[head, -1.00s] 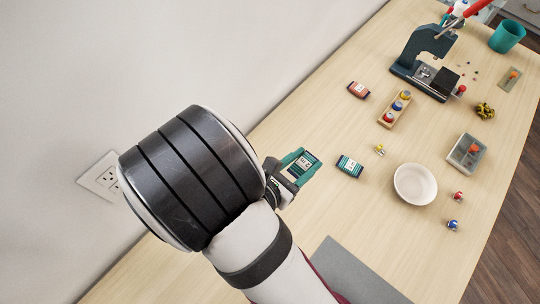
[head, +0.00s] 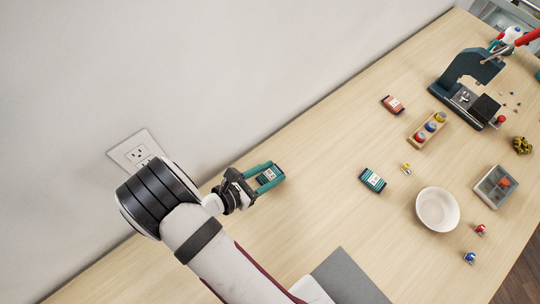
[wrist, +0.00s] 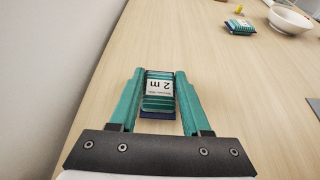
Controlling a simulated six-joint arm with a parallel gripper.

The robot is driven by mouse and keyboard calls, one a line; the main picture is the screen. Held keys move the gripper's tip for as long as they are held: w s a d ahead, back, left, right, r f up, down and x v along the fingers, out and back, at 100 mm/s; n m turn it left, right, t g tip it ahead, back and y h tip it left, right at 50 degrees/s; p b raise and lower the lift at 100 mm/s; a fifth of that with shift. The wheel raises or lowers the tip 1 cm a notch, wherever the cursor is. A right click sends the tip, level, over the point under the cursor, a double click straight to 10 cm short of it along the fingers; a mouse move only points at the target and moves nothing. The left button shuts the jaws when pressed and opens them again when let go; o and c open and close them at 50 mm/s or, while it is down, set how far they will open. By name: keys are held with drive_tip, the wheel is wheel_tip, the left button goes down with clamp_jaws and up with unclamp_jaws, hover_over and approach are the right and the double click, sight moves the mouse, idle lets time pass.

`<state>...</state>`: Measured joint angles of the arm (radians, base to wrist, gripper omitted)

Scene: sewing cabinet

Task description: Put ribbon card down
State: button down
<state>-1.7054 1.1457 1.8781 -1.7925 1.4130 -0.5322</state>
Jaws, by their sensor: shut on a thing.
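My gripper (head: 266,174) is shut on a teal ribbon card (head: 269,175) with a white label, at the left part of the table near the wall. In the wrist view the card (wrist: 159,89) sits between the two teal fingers (wrist: 159,95), its label reading "2 m" upside down. A dark blue edge shows at the card's near end. I cannot tell whether the card touches the table. A second teal ribbon card (head: 372,180) lies on the table to the right, and a red one (head: 392,105) lies farther back.
A white bowl (head: 421,222), a wooden spool rack (head: 417,139), a yellow spool (head: 406,168) and a grey tray (head: 481,193) stand to the right. A dark press (head: 447,85) is at the back. A grey mat (head: 345,283) lies in front. Bare table surrounds the gripper.

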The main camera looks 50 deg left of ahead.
drive_tip(key=shift+f, duration=0.1)
drive_tip(key=shift+c, duration=1.8)
unclamp_jaws()
